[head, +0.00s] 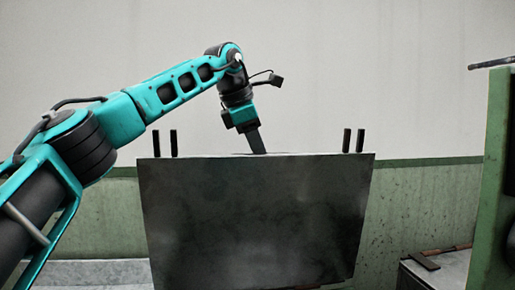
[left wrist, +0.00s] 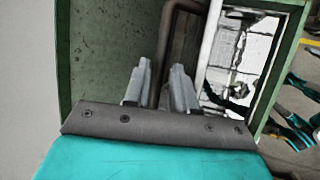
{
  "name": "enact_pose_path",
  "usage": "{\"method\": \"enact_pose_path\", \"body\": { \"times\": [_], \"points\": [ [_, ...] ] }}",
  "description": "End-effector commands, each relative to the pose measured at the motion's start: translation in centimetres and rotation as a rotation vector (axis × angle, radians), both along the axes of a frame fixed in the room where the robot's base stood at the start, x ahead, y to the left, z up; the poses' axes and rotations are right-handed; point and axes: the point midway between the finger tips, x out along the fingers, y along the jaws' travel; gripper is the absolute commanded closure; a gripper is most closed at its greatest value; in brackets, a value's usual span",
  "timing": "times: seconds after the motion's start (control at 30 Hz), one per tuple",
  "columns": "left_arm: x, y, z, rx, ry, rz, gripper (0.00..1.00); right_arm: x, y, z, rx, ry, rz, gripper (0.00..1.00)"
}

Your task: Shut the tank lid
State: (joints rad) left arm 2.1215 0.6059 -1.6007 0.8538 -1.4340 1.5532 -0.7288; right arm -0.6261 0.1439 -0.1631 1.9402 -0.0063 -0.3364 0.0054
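A broad dark grey panel (head: 250,220), which looks like the tank lid standing raised, fills the middle of the head view. My left gripper (head: 257,150) points down at its top edge, and its fingertips are partly hidden there. In the left wrist view, the two grey fingers (left wrist: 160,90) are apart. A brown bent bar (left wrist: 166,50) runs down between or just beyond them; I cannot tell whether they touch it. The tank opening is not clear in the head view. My right gripper is not in view.
Pairs of black posts (head: 165,143) stand at the panel's upper corners. A green machine frame (head: 492,180) is at the right. A low grey surface with a brown bar (head: 425,261) lies beside it.

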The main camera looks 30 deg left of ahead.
Motion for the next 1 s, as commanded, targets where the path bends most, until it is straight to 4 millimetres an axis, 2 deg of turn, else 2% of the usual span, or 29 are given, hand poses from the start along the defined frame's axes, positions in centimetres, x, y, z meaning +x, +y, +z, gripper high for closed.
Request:
{"method": "enact_pose_path", "body": {
  "times": [0.37, 0.63, 1.0],
  "points": [
    [0.3, -0.13, -0.5, 0.0, -0.001, -0.001, 0.75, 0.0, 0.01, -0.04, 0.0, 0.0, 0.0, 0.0],
    [0.28, -0.12, -0.47, 0.0, -0.001, -0.001, 1.0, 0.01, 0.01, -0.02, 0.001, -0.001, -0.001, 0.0],
    [0.28, -0.11, -0.46, 0.0, -0.001, -0.001, 1.0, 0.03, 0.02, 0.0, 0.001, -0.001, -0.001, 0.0]
  ]
}}
